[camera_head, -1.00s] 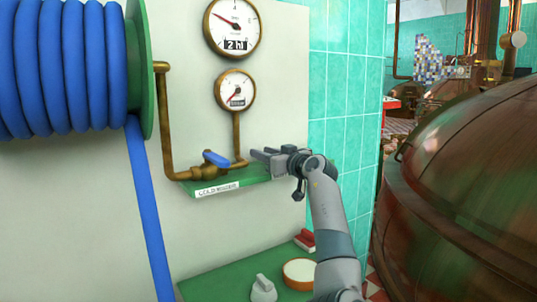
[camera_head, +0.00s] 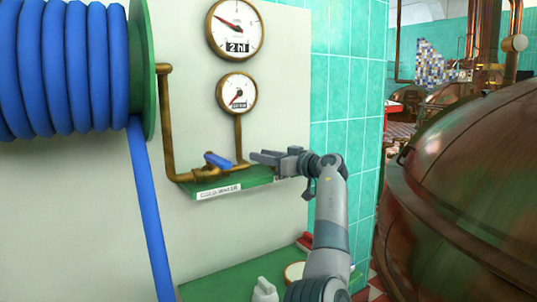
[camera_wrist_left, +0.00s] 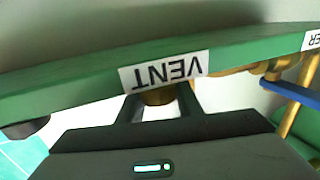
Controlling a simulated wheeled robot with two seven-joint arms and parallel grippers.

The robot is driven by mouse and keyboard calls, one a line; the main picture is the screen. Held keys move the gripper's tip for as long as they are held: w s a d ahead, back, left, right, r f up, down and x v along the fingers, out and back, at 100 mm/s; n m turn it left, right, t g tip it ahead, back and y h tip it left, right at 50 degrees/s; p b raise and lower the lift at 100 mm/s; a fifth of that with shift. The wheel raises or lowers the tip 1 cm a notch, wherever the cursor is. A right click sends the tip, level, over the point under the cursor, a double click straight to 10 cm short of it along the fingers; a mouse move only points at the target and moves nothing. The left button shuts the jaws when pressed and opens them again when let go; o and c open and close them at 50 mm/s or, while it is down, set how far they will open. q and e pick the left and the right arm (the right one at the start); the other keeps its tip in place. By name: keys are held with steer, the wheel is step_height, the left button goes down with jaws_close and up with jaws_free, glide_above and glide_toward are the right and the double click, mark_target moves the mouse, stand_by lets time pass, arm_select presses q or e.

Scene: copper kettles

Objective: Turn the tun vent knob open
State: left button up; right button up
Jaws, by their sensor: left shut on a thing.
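The vent knob (camera_wrist_left: 158,97) is a small brass piece, partly seen under the upside-down VENT label (camera_wrist_left: 165,71) in the left wrist view. My left gripper (camera_head: 262,157) is at the right end of the green shelf (camera_head: 235,184) on the wall panel. In the left wrist view its two fingers (camera_wrist_left: 158,103) lie on either side of the knob, shut on it. In the head view the gripper hides the knob, so its turn angle cannot be told. My right gripper is not in view.
A blue-handled valve (camera_head: 217,160) sits on the brass pipe just left of the gripper, above the cold water label (camera_head: 218,191). Two gauges (camera_head: 236,93) hang above. A blue hose (camera_head: 150,215) runs down at left. A large copper vessel (camera_head: 470,190) stands at right.

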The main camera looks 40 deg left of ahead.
arm_select(q)
steer(key=shift+f, duration=0.2)
steer(key=o, duration=1)
steer(key=shift+s+a, duration=0.1)
steer(key=shift+o, duration=0.2)
steer(key=shift+s+a, duration=0.15)
steer(key=shift+r, duration=0.1)
